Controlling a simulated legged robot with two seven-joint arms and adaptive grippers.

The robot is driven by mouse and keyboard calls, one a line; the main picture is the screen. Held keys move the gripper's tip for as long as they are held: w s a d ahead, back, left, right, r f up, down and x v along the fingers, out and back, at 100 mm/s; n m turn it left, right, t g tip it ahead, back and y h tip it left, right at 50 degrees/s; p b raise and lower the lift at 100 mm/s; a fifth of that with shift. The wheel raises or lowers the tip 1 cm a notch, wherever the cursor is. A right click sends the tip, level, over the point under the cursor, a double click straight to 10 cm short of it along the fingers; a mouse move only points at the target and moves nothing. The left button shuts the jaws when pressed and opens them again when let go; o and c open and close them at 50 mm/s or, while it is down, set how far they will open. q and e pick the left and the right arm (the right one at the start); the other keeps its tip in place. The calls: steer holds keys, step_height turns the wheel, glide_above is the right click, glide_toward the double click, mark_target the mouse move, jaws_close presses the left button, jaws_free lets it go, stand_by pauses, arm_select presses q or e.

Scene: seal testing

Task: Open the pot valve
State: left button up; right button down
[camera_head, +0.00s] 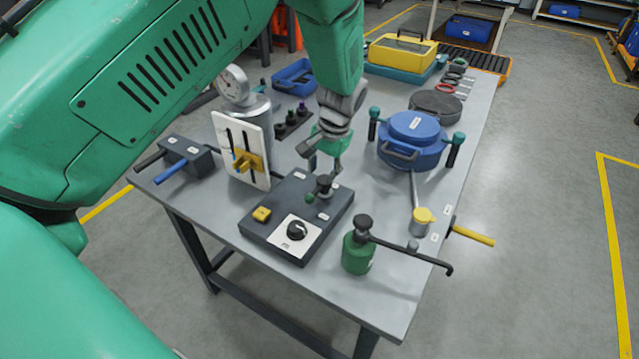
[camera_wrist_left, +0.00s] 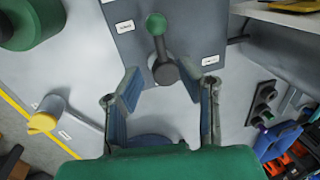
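A small valve with a dark body and a green-tipped lever (camera_head: 310,198) stands on the dark panel box (camera_head: 340,213). In the left wrist view its green ball (camera_wrist_left: 156,24) points up, away from my gripper. My left gripper (camera_head: 326,163) hangs just above and behind this valve. In the left wrist view the two fingers (camera_wrist_left: 166,88) are spread, with the valve's dark body just beyond their tips; I cannot tell whether they touch it. The blue pot (camera_head: 413,140) stands at the right, its lid on and side clamps upright. My right gripper is not in view.
A pipe runs from the pot to a yellow-capped fitting (camera_head: 424,216). A green bottle-shaped part (camera_head: 358,252) with a long black lever stands at the front. A white plate (camera_head: 241,148) and a gauge cylinder (camera_head: 232,85) stand at left. Bare table (camera_head: 380,190) lies between panel and pot.

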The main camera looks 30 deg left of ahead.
arm_select(q)
steer(key=r, duration=0.2)
steer(key=d+r, duration=0.1)
steer(key=r, duration=0.2)
stand_by(0.3)
